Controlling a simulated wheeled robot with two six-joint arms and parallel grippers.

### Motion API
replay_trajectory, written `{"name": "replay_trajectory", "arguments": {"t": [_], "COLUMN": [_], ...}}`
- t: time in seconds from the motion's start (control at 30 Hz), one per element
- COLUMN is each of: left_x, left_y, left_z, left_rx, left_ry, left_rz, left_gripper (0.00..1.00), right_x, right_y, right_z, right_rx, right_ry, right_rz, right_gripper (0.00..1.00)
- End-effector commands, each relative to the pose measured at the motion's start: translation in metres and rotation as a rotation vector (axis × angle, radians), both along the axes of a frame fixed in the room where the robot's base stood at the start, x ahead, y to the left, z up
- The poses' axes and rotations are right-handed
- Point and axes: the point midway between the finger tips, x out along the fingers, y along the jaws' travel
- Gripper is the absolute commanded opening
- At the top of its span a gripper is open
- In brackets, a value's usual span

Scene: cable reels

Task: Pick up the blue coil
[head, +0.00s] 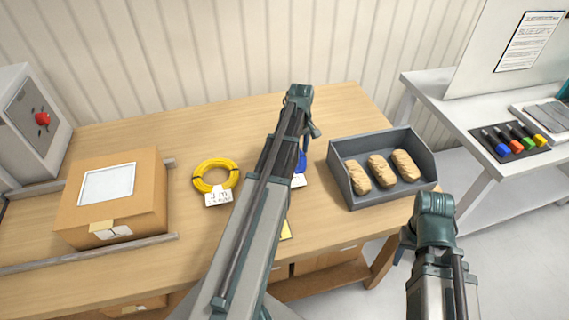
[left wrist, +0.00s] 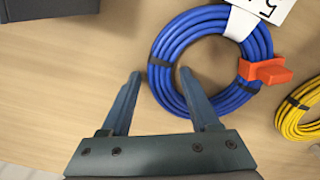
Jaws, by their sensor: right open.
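The blue coil (head: 301,162) lies on the wooden table, mostly hidden behind my left arm in the head view. In the left wrist view the blue coil (left wrist: 165,80) shows nearly whole, with an orange clip (left wrist: 264,72) on its right side and a white tag (left wrist: 262,8) at its top. My left gripper (left wrist: 160,77) is open, with one finger outside the coil's left side and the other at its inner edge. Whether they touch it, I cannot tell. My right gripper (head: 403,243) is open and empty, off the table's right front edge, partly hidden by its own arm.
A yellow coil (head: 198,178) with a white tag lies left of my left arm. A grey bin (head: 385,142) with tan bundles stands at the right. A cardboard box (head: 142,205) sits between rails at the left. A side bench (head: 430,85) stands at far right.

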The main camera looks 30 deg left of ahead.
Motion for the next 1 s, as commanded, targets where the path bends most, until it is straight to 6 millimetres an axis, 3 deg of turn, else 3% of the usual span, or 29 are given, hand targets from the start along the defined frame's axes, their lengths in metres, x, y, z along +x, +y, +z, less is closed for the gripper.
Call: {"name": "replay_trajectory", "arguments": {"t": [0.03,0.3,0.33,1.0], "left_x": [0.0,0.0,0.0,0.0], "left_y": [0.0001,0.0,0.0,0.0], "left_z": [0.0001,0.0,0.0,0.0], "left_rx": [0.0,0.0,0.0,0.0], "left_ry": [0.0,0.0,0.0,0.0], "left_rz": [0.0,0.0,0.0,0.0], "left_gripper": [0.51,0.02,0.0,0.0], "right_x": [0.0,0.0,0.0,0.0], "right_y": [0.0,0.0,0.0,0.0], "right_z": [0.0001,0.0,0.0,0.0], "right_rx": [0.0,0.0,0.0,0.0], "right_ry": [0.0,0.0,0.0,0.0], "right_rz": [0.0,0.0,0.0,0.0], "right_gripper": [0.5,0.5,0.5,0.5]}}
